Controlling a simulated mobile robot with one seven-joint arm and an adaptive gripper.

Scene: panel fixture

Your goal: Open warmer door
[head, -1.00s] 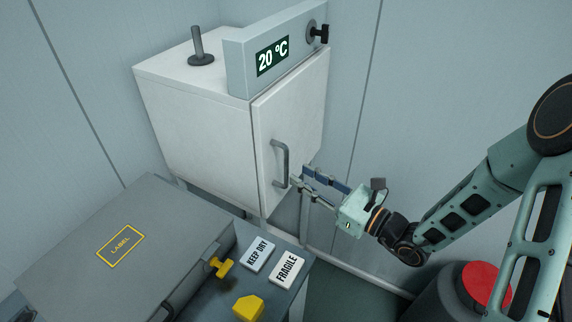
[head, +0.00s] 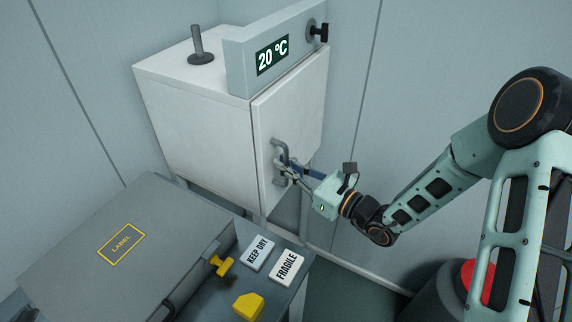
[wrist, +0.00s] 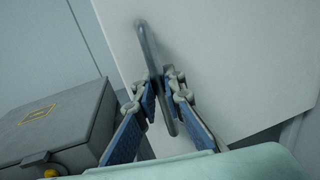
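The warmer is a white box whose door (head: 292,112) is closed flush with the body in the head view. Its grey bar handle (head: 277,150) is on the left part of the door, and also shows in the wrist view (wrist: 147,42). My gripper (head: 281,172) is at the lower half of the handle. In the wrist view my gripper's fingertips (wrist: 158,84) are drawn in close on either side of the bar, and it looks shut on it.
A grey case (head: 75,262) with a yellow label stands in front of the warmer, left of my gripper. KEEP DRY (head: 257,253) and FRAGILE (head: 286,267) blocks and a yellow piece (head: 248,307) lie beside it. A red-topped drum (head: 476,280) is at lower right.

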